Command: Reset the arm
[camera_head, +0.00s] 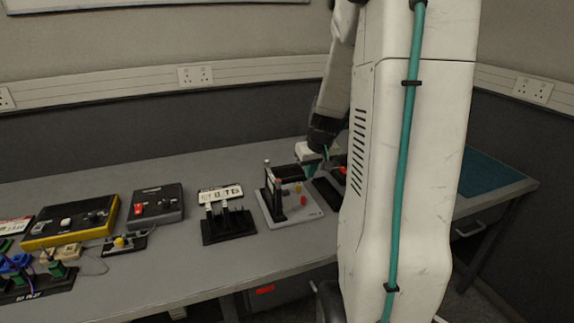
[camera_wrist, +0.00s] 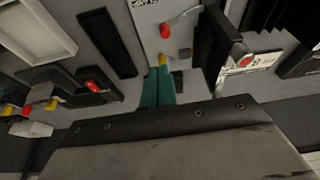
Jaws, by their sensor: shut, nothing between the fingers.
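My arm reaches over the grey bench, and my gripper (camera_head: 314,168) is above or beside a small grey board (camera_head: 279,214) with a black upright frame and red and yellow parts. In the wrist view the teal fingers of my gripper (camera_wrist: 157,80) are together with nothing between them. Their tips are close to a small yellow part (camera_wrist: 162,61) on the pale board (camera_wrist: 146,22), which also carries a red-tipped lever (camera_wrist: 167,29). I cannot tell whether the fingers touch the yellow part. My white column hides part of the bench on the right.
On the bench (camera_head: 165,277) stand a yellow-and-black box (camera_head: 72,222), a grey box with a red switch (camera_head: 155,205) and a black stand with a number plate (camera_head: 228,226). A teal mat (camera_head: 490,170) lies at the right end. Green and blue plugs (camera_head: 22,266) sit front left.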

